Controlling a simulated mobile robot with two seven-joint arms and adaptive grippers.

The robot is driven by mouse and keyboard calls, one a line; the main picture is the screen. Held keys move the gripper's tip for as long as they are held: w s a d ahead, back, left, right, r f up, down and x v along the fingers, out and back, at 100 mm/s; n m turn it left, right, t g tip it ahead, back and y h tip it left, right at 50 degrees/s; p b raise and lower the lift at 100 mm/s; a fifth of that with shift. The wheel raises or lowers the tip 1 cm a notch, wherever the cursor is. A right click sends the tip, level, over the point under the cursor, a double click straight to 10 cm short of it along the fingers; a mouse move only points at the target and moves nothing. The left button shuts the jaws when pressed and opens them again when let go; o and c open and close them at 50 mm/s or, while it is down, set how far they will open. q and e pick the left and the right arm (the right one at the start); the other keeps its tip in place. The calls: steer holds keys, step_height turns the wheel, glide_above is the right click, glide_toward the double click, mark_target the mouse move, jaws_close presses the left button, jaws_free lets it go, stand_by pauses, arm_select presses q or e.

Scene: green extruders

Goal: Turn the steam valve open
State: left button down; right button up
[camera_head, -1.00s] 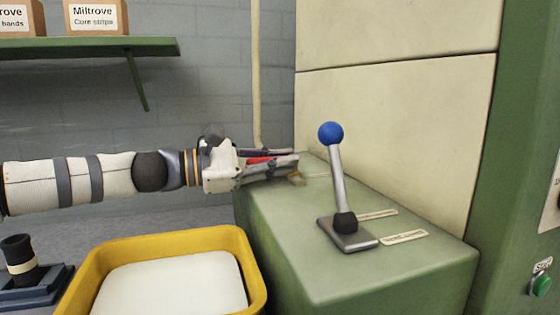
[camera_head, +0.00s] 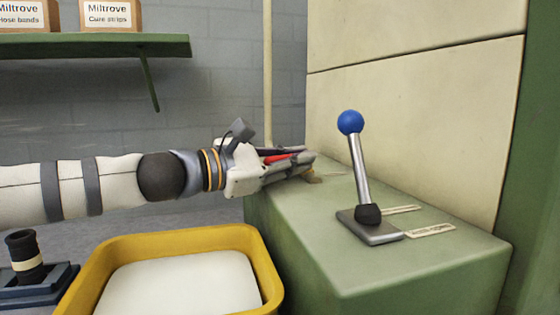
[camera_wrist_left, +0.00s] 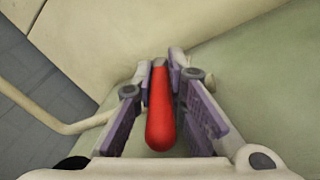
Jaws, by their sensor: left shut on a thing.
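The steam valve shows as a red handle (camera_head: 279,159) near the back left edge of the green housing top, with a small brass part (camera_head: 313,177) below it. My left gripper (camera_head: 305,163) is shut on the red handle, coming in from the left. In the left wrist view the red handle (camera_wrist_left: 160,112) lies lengthwise between the two purple-padded fingers, its rounded end toward the wrist. The valve body is mostly hidden by the fingers. My right gripper is not in view.
A blue-balled lever (camera_head: 359,165) stands on the green housing (camera_head: 330,255), right of my gripper. A yellow tray (camera_head: 265,262) with a white inside is in front. A green shelf (camera_head: 100,47) with boxes hangs at the upper left. A pale pipe (camera_head: 268,75) runs up behind.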

arm_select(q)
steer(key=c, duration=1.9)
jaws_free()
steer(key=shift+a, duration=0.1)
steer(key=v, duration=1.1)
steer(key=shift+s+a, duration=0.25)
steer(key=shift+s, duration=0.1)
